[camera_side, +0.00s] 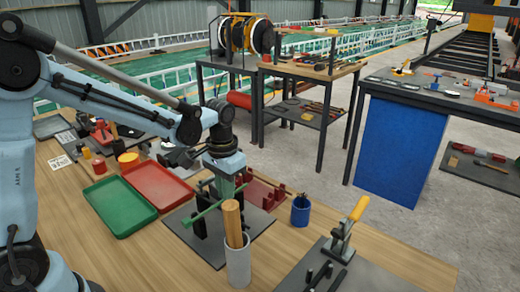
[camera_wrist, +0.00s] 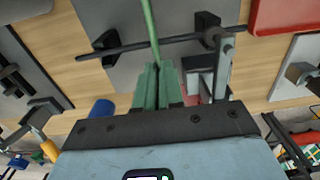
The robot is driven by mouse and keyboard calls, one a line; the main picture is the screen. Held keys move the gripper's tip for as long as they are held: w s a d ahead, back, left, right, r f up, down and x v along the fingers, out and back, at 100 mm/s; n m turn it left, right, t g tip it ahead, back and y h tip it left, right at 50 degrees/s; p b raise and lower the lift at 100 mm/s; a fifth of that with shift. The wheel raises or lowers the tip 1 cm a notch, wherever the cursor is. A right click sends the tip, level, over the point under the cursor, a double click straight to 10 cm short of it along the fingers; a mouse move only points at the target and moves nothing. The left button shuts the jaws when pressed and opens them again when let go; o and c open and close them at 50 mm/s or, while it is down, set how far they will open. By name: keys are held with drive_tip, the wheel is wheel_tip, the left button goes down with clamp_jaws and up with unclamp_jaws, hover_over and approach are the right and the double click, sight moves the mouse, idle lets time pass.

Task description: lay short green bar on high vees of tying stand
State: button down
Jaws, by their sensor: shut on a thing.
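My gripper (camera_side: 223,192) is shut on the short green bar (camera_side: 205,212), which slants across above the tying stand in the side view. In the wrist view the green bar (camera_wrist: 150,28) runs from between my fingers (camera_wrist: 158,85) to the top edge. Below it is the tying stand's grey plate (camera_wrist: 180,62), with black supports (camera_wrist: 107,42) and a taller grey post (camera_wrist: 222,68) at right. A dark bar (camera_wrist: 160,42) lies across the low supports and crosses under the green bar. The green bar appears above the stand; whether it touches any vee I cannot tell.
A grey cup of wooden rods (camera_side: 238,264) stands in front of the stand. A blue cup (camera_side: 300,212) and a yellow-handled clamp (camera_side: 345,230) are to the right. Green (camera_side: 118,207) and red (camera_side: 158,186) trays lie left. A red rack (camera_side: 262,194) is behind.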

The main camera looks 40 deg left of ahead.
drive_tip(key=shift+f, duration=0.2)
idle(0.3)
drive_tip(key=c, duration=1.2)
unclamp_jaws()
wheel_tip(320, 180, up, 12)
drive_tip(key=shift+r, duration=0.1)
drive_tip(key=shift+r, duration=0.1)
drive_tip(key=shift+r, duration=2.85)
drive_tip(key=shift+s, duration=0.1)
